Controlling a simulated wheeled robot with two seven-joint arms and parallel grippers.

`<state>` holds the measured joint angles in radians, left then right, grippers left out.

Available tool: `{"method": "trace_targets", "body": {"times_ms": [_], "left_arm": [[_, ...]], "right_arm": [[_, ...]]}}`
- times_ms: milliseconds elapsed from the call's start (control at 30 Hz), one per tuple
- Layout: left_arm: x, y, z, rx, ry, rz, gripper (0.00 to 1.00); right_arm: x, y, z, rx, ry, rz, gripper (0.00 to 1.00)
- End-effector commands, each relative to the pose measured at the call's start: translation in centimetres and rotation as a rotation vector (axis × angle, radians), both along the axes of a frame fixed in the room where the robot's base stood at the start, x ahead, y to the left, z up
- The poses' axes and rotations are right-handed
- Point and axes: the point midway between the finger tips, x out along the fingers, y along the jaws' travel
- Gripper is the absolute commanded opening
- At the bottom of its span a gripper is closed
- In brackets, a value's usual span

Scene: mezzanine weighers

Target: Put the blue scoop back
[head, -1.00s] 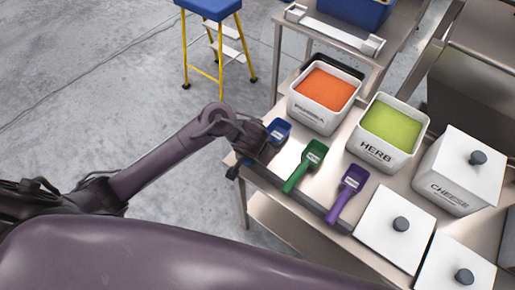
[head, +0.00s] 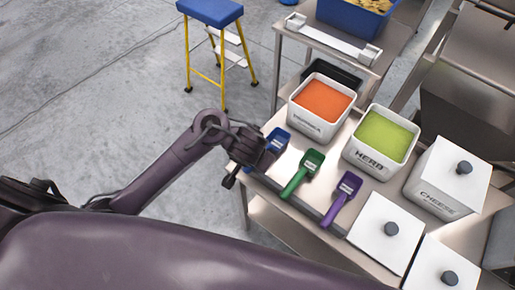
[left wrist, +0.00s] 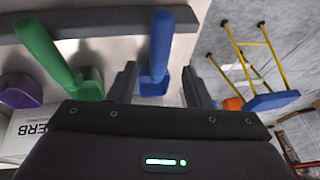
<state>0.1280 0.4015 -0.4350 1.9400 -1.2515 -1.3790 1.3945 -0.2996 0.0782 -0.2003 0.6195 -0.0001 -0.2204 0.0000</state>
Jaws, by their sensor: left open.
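The blue scoop (head: 278,137) lies on the steel table's left end, in front of the tub of orange powder. In the left wrist view the blue scoop (left wrist: 154,58) shows between the two spread fingers of my left gripper (left wrist: 160,72), with gaps on both sides. Whether a finger touches it cannot be told. My right gripper is not in view.
A green scoop (head: 303,172) and a purple scoop (head: 342,199) lie to the right on the table. Behind stand the orange tub (head: 318,127), the herb tub (head: 372,160) and the lidded cheese tub (head: 437,200). A blue stool (head: 210,12) stands on open floor.

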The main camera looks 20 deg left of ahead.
Motion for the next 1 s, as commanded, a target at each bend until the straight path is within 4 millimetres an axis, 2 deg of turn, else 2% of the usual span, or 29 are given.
{"method": "trace_targets", "body": {"times_ms": [33,100,300,1000], "left_arm": [[-0.5,-0.2,1.5,-0.003,0.002,0.0,0.45],[-1.0,-0.2,2.5,-0.003,0.002,0.0,0.45],[-1.7,-0.2,3.9,-0.001,0.0,0.0,0.45],[-2.0,-0.3,4.1,-0.005,0.0,0.001,0.45]], "right_arm": [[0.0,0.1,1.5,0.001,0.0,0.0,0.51],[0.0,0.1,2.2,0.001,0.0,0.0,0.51],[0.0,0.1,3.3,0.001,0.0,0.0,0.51],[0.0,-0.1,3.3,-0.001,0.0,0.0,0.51]]}}
